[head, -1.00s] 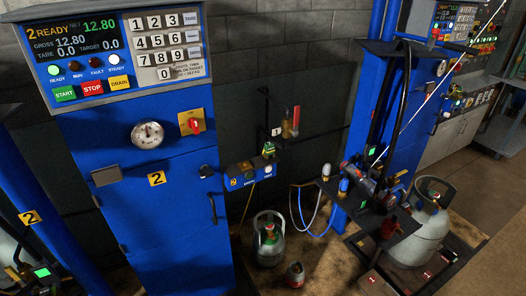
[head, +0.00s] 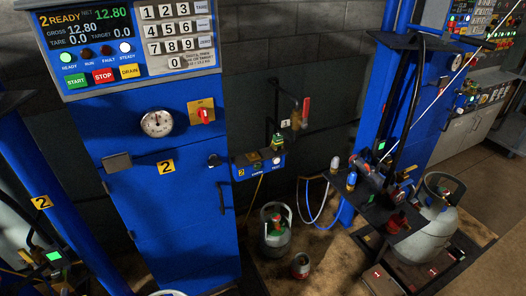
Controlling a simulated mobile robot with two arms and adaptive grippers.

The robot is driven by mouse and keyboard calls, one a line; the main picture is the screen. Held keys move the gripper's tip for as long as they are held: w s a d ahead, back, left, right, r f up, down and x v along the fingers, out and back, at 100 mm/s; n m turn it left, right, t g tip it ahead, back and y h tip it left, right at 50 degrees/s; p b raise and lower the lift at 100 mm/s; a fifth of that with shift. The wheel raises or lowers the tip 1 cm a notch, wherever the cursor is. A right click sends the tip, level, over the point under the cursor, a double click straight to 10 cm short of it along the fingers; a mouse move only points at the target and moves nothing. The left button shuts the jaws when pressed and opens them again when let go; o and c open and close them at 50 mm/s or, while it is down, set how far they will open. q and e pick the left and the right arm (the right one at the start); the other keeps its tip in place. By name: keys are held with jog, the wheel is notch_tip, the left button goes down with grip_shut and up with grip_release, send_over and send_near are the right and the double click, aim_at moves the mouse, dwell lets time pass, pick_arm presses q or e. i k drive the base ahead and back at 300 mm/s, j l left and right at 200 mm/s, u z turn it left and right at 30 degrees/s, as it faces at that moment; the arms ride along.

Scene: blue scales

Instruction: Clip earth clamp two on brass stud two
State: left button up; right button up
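A small green and yellow piece (head: 277,141), which looks like the earth clamp, sits on top of a blue box (head: 258,165) marked 2, right of the blue cabinet. A thin yellow cable hangs below the box. The piece is too small to show how its jaws stand. I cannot make out a brass stud marked two. Neither of my grippers shows in the head view.
The blue cabinet (head: 170,225) marked 2 carries a display and keypad. A grey cylinder (head: 275,232) and a small red-grey canister (head: 300,266) stand on the floor. A larger grey cylinder (head: 428,232) stands at the right. A pale rim (head: 168,293) shows at the bottom edge.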

aim_at(278, 140)
jog(key=k+l+u, duration=0.2)
jog(key=l, duration=1.3)
jog(key=i+l+u, duration=0.1)
jog(key=i+l, duration=0.15)
jog(key=i, duration=0.25)
jog(key=i+l+u, duration=0.1)
jog(key=i+l, duration=0.2)
jog(key=i, duration=0.2)
jog(key=i+j, duration=0.2)
jog(key=i, duration=0.3)
